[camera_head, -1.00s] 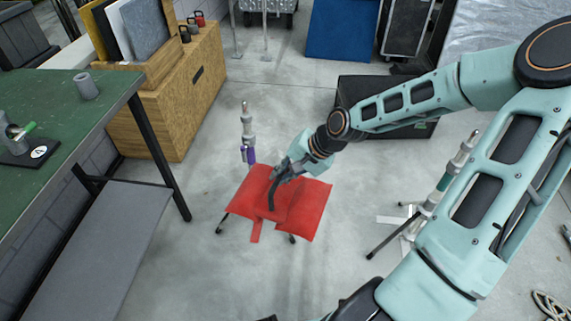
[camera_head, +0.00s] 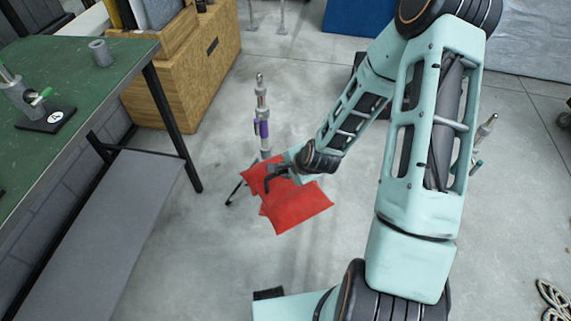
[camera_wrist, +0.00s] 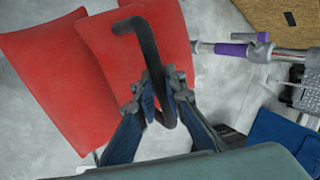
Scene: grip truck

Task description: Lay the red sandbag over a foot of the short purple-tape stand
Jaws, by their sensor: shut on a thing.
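The red sandbag (camera_head: 300,211) has two flat red halves and a black strap handle (camera_wrist: 150,62). My gripper (camera_head: 276,175) is shut on this handle; the wrist view shows the fingers (camera_wrist: 163,98) closed around it. The short stand (camera_head: 261,95) with purple tape (camera_head: 261,129) stands upright just behind the bag. One dark foot (camera_head: 235,194) sticks out to the left of the bag; the other feet are hidden. The purple tape (camera_wrist: 231,49) also shows right of the bag in the wrist view. I cannot tell whether the bag touches a foot.
A green-topped table (camera_head: 75,72) with a grey lower shelf (camera_head: 105,215) stands at left. A wooden box (camera_head: 200,75) is behind it. A stand with green tape (camera_head: 484,135) is partly hidden behind my arm. Bare floor lies in front of the bag.

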